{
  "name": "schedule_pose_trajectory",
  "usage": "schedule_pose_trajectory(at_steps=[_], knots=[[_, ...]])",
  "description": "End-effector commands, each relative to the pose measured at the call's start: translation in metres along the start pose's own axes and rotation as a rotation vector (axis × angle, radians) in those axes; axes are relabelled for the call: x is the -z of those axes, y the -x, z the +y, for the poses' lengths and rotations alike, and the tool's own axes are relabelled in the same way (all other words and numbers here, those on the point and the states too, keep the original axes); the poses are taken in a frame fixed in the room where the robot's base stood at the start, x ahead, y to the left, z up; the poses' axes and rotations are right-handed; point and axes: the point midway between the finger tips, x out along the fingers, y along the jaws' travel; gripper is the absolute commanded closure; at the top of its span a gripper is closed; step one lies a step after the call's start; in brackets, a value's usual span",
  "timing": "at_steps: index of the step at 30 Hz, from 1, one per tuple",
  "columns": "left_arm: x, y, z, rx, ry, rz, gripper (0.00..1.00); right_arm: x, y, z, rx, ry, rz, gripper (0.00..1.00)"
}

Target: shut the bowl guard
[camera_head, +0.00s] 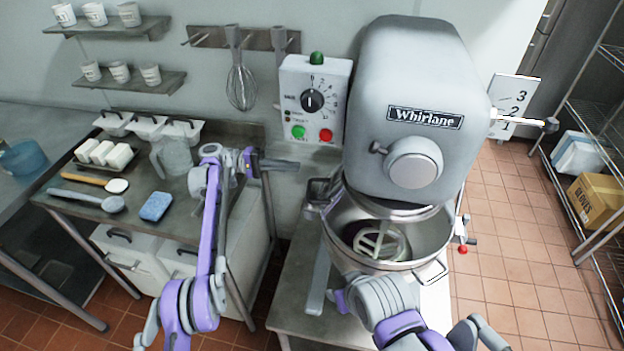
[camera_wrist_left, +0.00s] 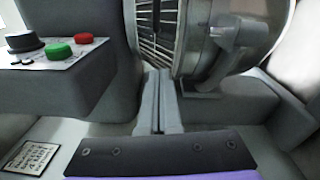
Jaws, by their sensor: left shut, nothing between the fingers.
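The mixer (camera_head: 415,100), marked Whirlane, stands right of centre, with its steel bowl (camera_head: 345,228) below the head and a beater inside. In the left wrist view a wire grille (camera_wrist_left: 158,32), which seems to be the guard, stands just beyond my fingertips. My left gripper (camera_head: 288,165) is shut and empty, pointing right, left of the mixer; its fingers also show in the wrist view (camera_wrist_left: 158,95). Contact with the grille cannot be told.
The control box (camera_head: 315,100) with dial and buttons is on the wall above my left gripper. A counter (camera_head: 150,205) with jug, sponge and spoons lies left. My right arm crosses in front of the bowl at the bottom. A wire rack (camera_head: 595,140) stands far right; floor between is clear.

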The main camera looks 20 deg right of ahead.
Motion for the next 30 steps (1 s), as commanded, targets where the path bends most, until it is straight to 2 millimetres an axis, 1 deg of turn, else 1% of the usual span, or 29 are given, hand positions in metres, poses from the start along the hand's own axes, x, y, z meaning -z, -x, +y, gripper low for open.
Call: schedule_pose_trajectory(at_steps=[1, 8, 17, 21, 30], knots=[[-0.002, -0.014, -0.009, -0.002, 0.006, -0.005, 1.00, -0.012, -0.009, 0.000, 0.000, 0.000, -0.012, 0.50], [-0.002, -0.065, -0.006, -0.001, 0.004, -0.004, 1.00, -0.032, -0.025, 0.000, 0.000, 0.000, -0.030, 0.50], [-0.022, -0.068, -0.003, 0.000, 0.003, 0.001, 1.00, -0.043, -0.035, 0.000, 0.000, 0.000, -0.039, 0.50], [-0.031, -0.070, -0.002, 0.000, 0.002, 0.001, 1.00, -0.043, -0.035, 0.000, 0.000, 0.000, -0.039, 0.50], [-0.039, -0.072, -0.001, 0.001, 0.001, 0.000, 1.00, -0.044, -0.036, 0.000, 0.000, 0.000, -0.040, 0.50]])
